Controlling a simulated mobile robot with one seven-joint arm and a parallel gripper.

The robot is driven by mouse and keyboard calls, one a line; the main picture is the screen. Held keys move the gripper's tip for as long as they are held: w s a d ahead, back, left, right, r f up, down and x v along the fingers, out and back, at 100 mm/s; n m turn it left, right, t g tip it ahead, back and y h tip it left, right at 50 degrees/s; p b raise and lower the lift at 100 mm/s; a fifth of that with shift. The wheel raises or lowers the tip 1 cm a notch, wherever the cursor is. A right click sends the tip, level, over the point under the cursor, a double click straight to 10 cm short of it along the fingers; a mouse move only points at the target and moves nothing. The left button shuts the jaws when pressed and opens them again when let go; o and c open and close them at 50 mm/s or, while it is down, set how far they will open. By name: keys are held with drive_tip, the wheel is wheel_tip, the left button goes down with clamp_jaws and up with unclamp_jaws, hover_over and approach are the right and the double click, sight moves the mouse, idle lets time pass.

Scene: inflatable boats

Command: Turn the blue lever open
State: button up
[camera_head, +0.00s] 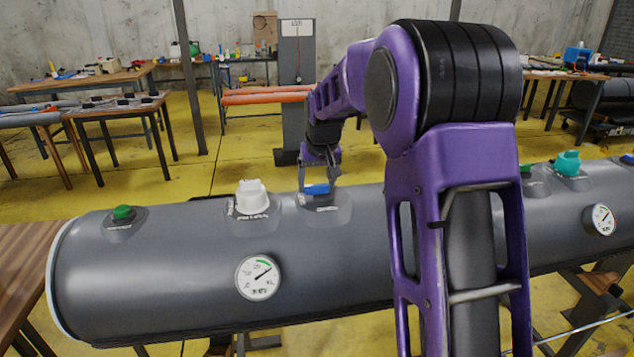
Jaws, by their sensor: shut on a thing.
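The blue lever (316,189) sits on a dark patch on top of the grey inflatable tube (160,265), right of a white valve cap. My gripper (319,186) reaches down to it from above, with its fingers at either side of the lever. The gripper is shut on the blue lever. The lever lies roughly level and left to right in the picture. The fingers and purple arm hide part of it, and its base is hard to make out.
On the tube are a white valve cap (252,198), a green cap (123,212) and a pressure gauge (257,277). A teal valve (567,163) and a second gauge (602,219) are at the right. A wooden table (22,262) adjoins the tube's left end. My arm hides the tube's middle.

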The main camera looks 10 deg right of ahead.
drive_tip(key=shift+d+n, duration=0.1)
drive_tip(key=shift+n, duration=0.2)
drive_tip(key=n, duration=0.1)
drive_tip(key=n+y+p, duration=0.1)
drive_tip(key=n, duration=0.2)
drive_tip(key=shift+s+d+r+y+p, duration=0.1)
drive_tip(key=shift+s+d+y+p, duration=0.15)
drive_tip(key=shift+y+p, duration=0.15)
drive_tip(key=n, duration=0.2)
drive_tip(key=n+g+y+p, duration=0.1)
drive_tip(key=n, duration=0.2)
drive_tip(key=shift+s+d+y+p, duration=0.15)
drive_tip(key=shift+d+y+p, duration=0.05)
drive_tip(key=shift+y+p, duration=0.1)
drive_tip(key=n, duration=0.1)
drive_tip(key=n+g+p, duration=0.1)
drive_tip(key=n, duration=0.1)
drive_tip(key=n+g+y+p, duration=0.1)
drive_tip(key=shift+d, duration=0.3)
drive_tip(key=shift+d+n+g+p, duration=0.1)
drive_tip(key=shift+n+g+p, duration=0.35)
drive_tip(key=shift+n, duration=0.6)
drive_tip(key=shift+d+n+g+p, duration=0.1)
drive_tip(key=shift+n+g+p, duration=0.15)
drive_tip(key=shift+n+p, duration=0.6)
drive_tip(key=shift+n, duration=0.4)
drive_tip(key=o, duration=1.2)
drive_tip(key=shift+o, duration=0.2)
